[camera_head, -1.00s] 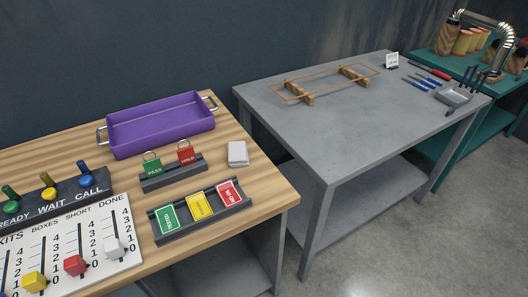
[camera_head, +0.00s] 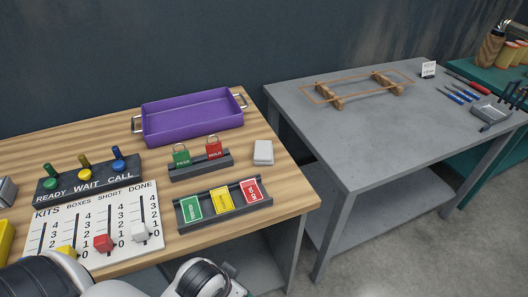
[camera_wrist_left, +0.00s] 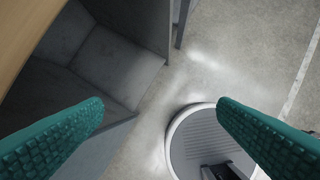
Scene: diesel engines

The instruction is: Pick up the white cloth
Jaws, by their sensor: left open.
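The white cloth (camera_head: 263,152) is a small folded pale block lying on the wooden table, near its right edge and right of the red padlock tag. In the head view my left arm comes in at the bottom, in front of the table and well short of the cloth; its fingers are out of that view. In the left wrist view my left gripper (camera_wrist_left: 160,112) is open and empty, with green padded fingers wide apart above the floor. The cloth is not in the wrist view. My right gripper is in neither view.
Around the cloth are a purple tray (camera_head: 148,126), a padlock stand (camera_head: 200,171) and a card rack (camera_head: 224,208). A slider board (camera_head: 95,225) and a lever box (camera_head: 88,184) stand to the left. A grey table (camera_head: 370,130) is at the right across a gap.

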